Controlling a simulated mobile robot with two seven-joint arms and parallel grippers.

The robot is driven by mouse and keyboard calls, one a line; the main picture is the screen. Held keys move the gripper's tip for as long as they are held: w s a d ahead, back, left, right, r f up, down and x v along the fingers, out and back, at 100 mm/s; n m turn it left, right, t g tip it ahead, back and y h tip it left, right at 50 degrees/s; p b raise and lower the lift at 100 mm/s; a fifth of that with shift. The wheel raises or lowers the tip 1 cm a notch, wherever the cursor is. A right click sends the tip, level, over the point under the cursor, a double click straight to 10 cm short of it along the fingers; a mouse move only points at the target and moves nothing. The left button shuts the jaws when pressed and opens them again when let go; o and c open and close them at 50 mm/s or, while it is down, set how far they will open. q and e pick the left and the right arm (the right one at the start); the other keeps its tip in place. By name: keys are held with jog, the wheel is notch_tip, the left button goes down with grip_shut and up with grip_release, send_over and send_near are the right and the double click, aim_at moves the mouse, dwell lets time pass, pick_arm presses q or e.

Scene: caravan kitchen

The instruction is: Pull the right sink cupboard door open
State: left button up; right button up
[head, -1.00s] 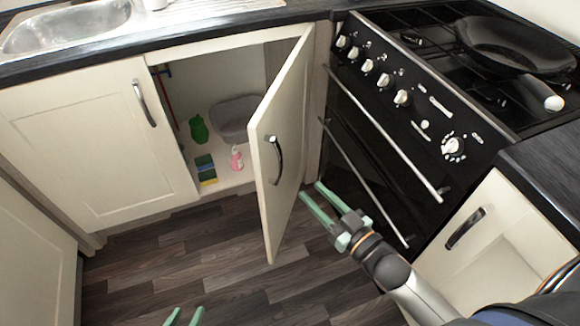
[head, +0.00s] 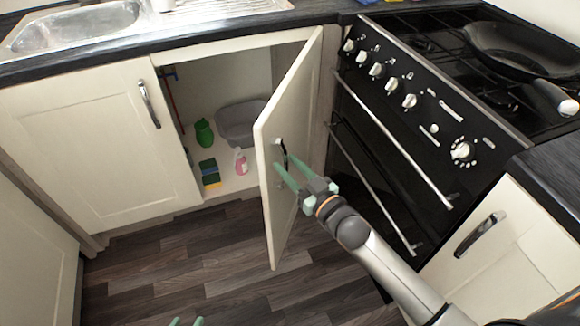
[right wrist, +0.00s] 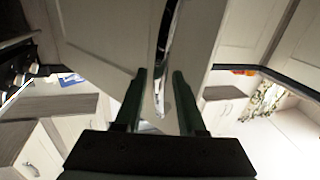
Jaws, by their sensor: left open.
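The right sink cupboard door (head: 289,130) is cream and stands well open, swung out towards the cooker. Its curved metal handle (head: 281,150) is on the outer face, near the free edge. My right gripper (head: 283,168) is at this handle, with its green fingers apart. In the right wrist view the handle (right wrist: 164,60) runs between the two fingertips (right wrist: 159,75), with gaps on both sides. My left gripper (head: 187,321) shows only its fingertips at the bottom edge, low over the floor, away from the door.
Inside the cupboard are a grey basin (head: 238,122), a green item (head: 204,132), sponges (head: 209,173) and a pink bottle (head: 241,162). The left door (head: 95,145) is shut. The black cooker (head: 385,150) stands close on the right. The wooden floor (head: 180,260) in front is clear.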

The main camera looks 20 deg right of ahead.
grip_shut()
dwell(1.4)
